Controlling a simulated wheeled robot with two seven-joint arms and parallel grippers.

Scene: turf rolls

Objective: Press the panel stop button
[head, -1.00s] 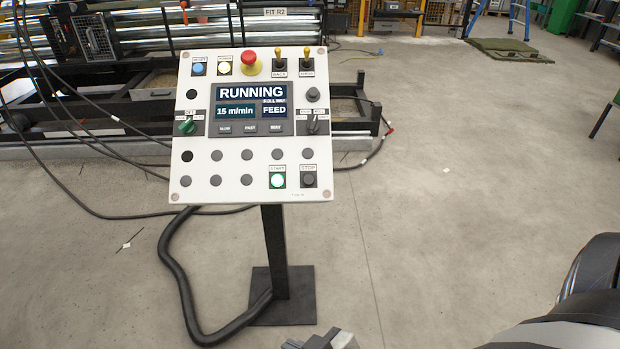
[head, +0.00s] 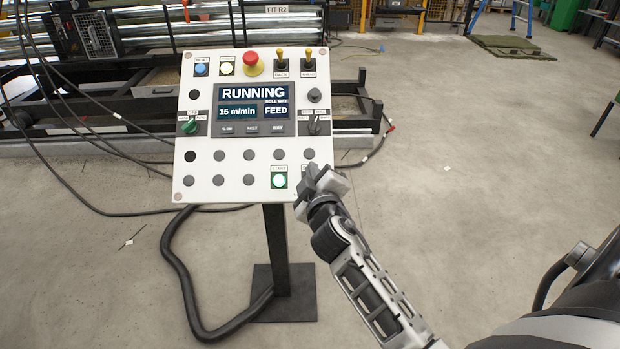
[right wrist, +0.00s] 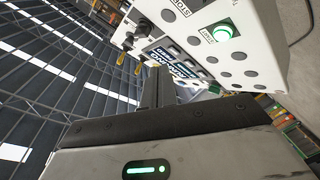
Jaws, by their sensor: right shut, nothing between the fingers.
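The white control panel (head: 228,182) stands on a dark post, its screen reading RUNNING, 15 m/min and FEED. The START button (head: 279,181) is lit green at the lower right. My right gripper (head: 318,178) is shut and empty, in front of the panel's lower right corner. It hides the stop button and most of its label in the head view. The right wrist view shows the STOP label (right wrist: 181,11) near the top edge, beside the lit START button (right wrist: 222,32). The shut fingers (right wrist: 158,78) appear below that label. Contact cannot be told. My left gripper is out of view.
A red emergency button (head: 252,63) sits at the panel's top, beside two yellow-tipped toggles. A thick black cable (head: 178,272) curves beside the post's base plate (head: 292,309). Machinery with rollers stands behind.

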